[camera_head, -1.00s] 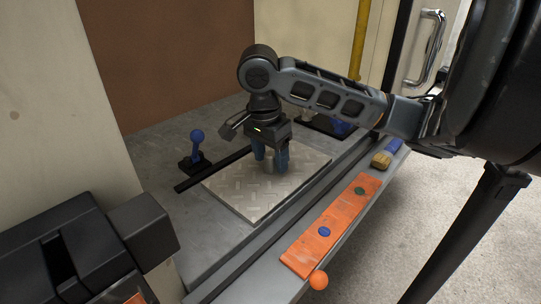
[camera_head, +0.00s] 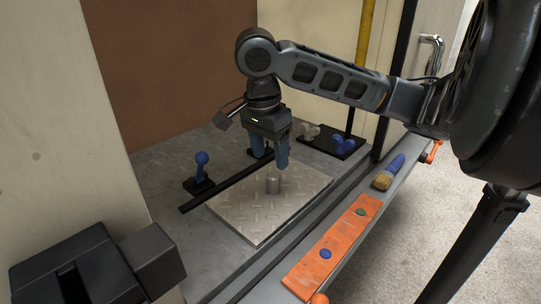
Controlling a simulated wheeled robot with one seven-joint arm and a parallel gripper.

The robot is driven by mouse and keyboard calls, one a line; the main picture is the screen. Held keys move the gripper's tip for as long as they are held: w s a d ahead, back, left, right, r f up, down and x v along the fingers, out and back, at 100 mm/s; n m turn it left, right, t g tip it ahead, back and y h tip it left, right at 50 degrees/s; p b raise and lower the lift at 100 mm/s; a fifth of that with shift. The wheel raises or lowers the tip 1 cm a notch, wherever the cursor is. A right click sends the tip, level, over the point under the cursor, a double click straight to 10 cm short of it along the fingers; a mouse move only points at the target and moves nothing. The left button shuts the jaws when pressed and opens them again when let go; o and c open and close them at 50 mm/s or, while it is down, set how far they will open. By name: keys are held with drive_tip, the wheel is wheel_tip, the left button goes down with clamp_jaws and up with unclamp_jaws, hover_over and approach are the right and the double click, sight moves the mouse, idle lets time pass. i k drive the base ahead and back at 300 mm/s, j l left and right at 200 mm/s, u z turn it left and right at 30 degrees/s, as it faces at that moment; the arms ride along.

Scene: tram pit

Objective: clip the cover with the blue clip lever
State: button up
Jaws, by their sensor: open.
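The blue clip lever (camera_head: 202,161) has a round blue knob and stands upright on a small black base, left of the cover and beside a dark bar. The cover (camera_head: 246,226) is a grey tread-patterned plate lying flat on the pit surface.
A dark bar (camera_head: 228,185) runs along the cover's left edge. Behind right, a black base carries blue (camera_head: 343,143) and silver (camera_head: 311,131) winged parts. A brush (camera_head: 388,173) and an orange board (camera_head: 333,245) lie on the right ledge. A wall (camera_head: 65,120) stands at left.

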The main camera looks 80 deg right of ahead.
sight(200, 168)
drive_tip(key=k, duration=1)
